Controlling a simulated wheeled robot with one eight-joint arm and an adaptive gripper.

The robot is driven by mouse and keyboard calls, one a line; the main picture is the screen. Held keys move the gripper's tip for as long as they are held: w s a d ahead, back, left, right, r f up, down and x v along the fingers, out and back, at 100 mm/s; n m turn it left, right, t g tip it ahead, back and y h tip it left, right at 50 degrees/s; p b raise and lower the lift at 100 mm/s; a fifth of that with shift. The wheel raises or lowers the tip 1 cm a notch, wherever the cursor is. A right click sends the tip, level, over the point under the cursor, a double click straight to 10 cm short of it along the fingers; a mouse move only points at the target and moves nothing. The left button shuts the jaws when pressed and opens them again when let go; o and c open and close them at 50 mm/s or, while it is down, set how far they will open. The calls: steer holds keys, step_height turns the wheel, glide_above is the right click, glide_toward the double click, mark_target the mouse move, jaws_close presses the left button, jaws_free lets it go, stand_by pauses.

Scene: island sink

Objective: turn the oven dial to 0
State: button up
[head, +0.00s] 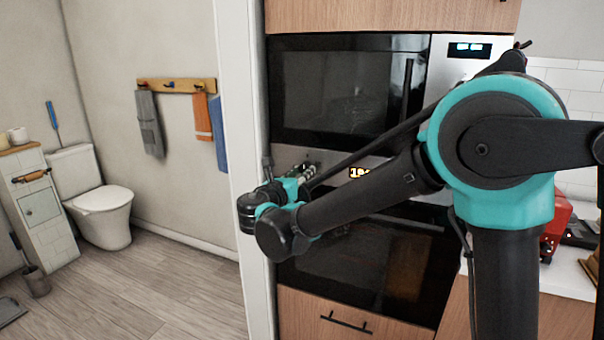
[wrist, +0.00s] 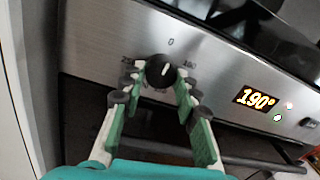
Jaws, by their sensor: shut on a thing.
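The oven dial (wrist: 160,71) is a round black knob with a white mark on its face, on the steel oven panel (wrist: 100,40). The printed 0 (wrist: 171,42) stands above it, and other numbers lie to its left and right. The oven display (wrist: 257,100) reads 190°. My gripper (wrist: 160,76) is shut on the dial, with one finger on each side of it. In the head view my gripper (head: 308,173) is at the panel between the two ovens and hides the dial. My arm partly covers the display there.
The upper oven (head: 340,90) is above the panel and the lower oven door (head: 360,262) with its handle is below. A white wall edge (head: 240,150) stands close left of my gripper. A red appliance (head: 556,222) sits on the counter at the right.

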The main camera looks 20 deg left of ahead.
steer(key=shift+n, duration=0.4)
steer(key=o, duration=1.2)
steer(key=shift+c, duration=0.2)
steer(key=s+a, duration=0.1)
steer(key=s, duration=1.1)
steer(key=shift+a, duration=0.15)
steer(key=shift+f, duration=0.15)
